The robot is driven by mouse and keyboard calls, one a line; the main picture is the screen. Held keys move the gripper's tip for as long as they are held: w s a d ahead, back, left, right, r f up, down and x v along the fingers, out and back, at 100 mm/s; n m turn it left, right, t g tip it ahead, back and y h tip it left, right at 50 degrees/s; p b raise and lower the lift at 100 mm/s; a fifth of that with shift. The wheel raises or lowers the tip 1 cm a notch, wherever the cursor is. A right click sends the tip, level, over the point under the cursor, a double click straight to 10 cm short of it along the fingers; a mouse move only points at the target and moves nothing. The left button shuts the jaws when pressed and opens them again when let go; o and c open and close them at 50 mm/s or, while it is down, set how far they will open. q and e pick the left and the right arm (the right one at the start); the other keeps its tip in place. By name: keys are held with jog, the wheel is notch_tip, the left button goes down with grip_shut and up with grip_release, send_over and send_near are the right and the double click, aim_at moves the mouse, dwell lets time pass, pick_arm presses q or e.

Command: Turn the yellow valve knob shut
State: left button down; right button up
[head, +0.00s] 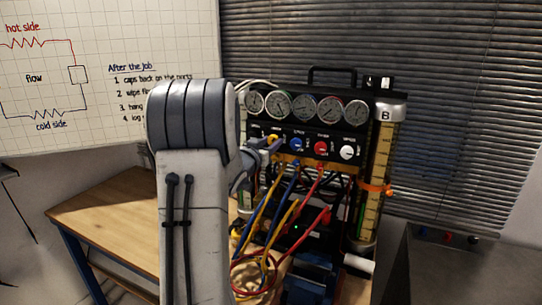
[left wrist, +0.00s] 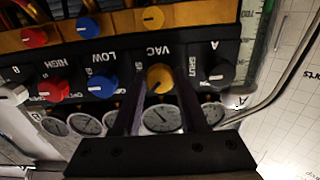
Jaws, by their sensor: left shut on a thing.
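The yellow valve knob (head: 272,138) is on the black front panel of the gauge rig, left of the blue knob. It also shows in the left wrist view (left wrist: 160,77), under the label VAC, in an upside-down picture. My left gripper (left wrist: 160,84) has one finger on each side of this knob and is shut on it. In the head view my left gripper (head: 264,150) reaches the panel from the left, and my arm hides part of the rig's left side. My right gripper is not in view.
The blue knob (head: 296,144), red knob (head: 321,148) and white knob (head: 347,152) sit to the right. A black knob (left wrist: 220,73) is on the other side. Several gauges (head: 302,107) are above. Coloured hoses (head: 282,212) hang below. The wooden bench (head: 105,222) is clear at left.

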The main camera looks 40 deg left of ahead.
pick_arm(q)
jog(key=shift+m+b, duration=4.4)
jog(key=shift+b, duration=0.05)
jog(key=shift+c, duration=2.2)
grip_release()
jog(key=b+v, duration=0.1)
jog(key=v, duration=0.9)
jog(key=shift+s, duration=0.25)
